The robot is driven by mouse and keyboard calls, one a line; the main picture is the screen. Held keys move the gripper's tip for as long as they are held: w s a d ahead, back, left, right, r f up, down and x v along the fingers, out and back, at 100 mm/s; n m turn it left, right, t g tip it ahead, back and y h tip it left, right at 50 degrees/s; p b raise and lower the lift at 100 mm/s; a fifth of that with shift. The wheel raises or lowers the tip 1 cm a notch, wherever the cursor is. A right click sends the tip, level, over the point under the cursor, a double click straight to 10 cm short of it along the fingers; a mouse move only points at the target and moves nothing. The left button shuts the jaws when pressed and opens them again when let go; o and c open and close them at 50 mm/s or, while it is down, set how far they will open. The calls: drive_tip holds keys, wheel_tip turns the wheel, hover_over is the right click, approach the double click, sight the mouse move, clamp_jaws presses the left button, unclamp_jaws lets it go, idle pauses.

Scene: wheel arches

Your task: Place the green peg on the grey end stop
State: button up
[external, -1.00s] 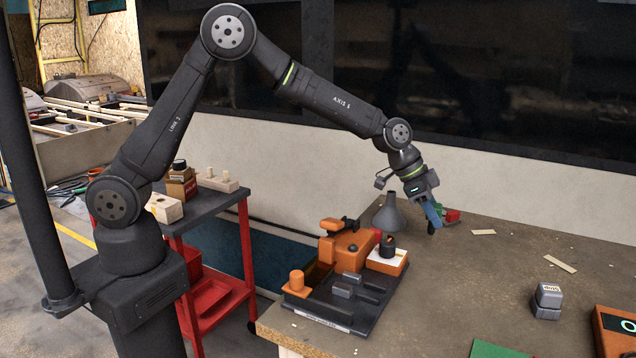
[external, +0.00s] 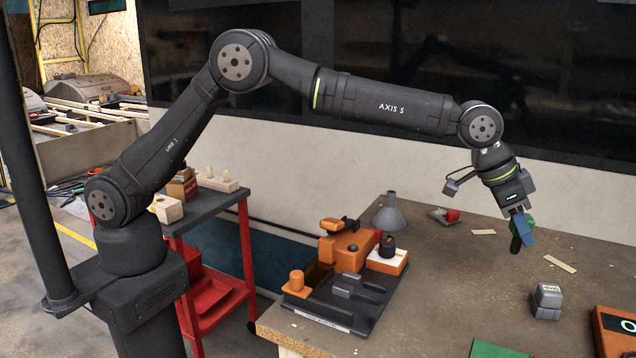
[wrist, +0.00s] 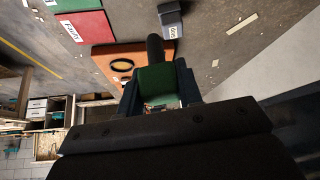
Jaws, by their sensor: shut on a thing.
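The green peg (wrist: 157,86) is between my gripper's fingers in the wrist view, with a dark cylindrical part beyond it. My gripper (external: 520,232) is shut on the green peg, which shows partly behind the blue fingers in the external view (external: 529,222). They are raised above the bench. A grey block with a small white label (external: 546,300), which fits the grey end stop, stands on the bench to the right of and nearer the camera than my gripper. It also shows near the top of the wrist view (wrist: 171,22). Nothing is on top of it.
An orange box (external: 615,330) stands at the right edge, near a green mat (external: 497,348). A dark tray (external: 345,308) with orange and black parts lies left. A grey funnel (external: 390,214) and a grey-and-red item (external: 445,215) are behind. Thin wooden strips lie on the bench.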

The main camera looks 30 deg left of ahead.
drive_tip(key=s+d+r+n, duration=0.1)
drive_tip(key=s+d+r, duration=0.1)
drive_tip(key=s+d, duration=0.45)
drive_tip(key=t, duration=0.1)
hover_over(551, 288)
wheel_tip(551, 288, down, 7)
drive_tip(key=shift+f, duration=1.8)
drive_tip(key=shift+f, duration=0.2)
drive_tip(key=o, duration=1)
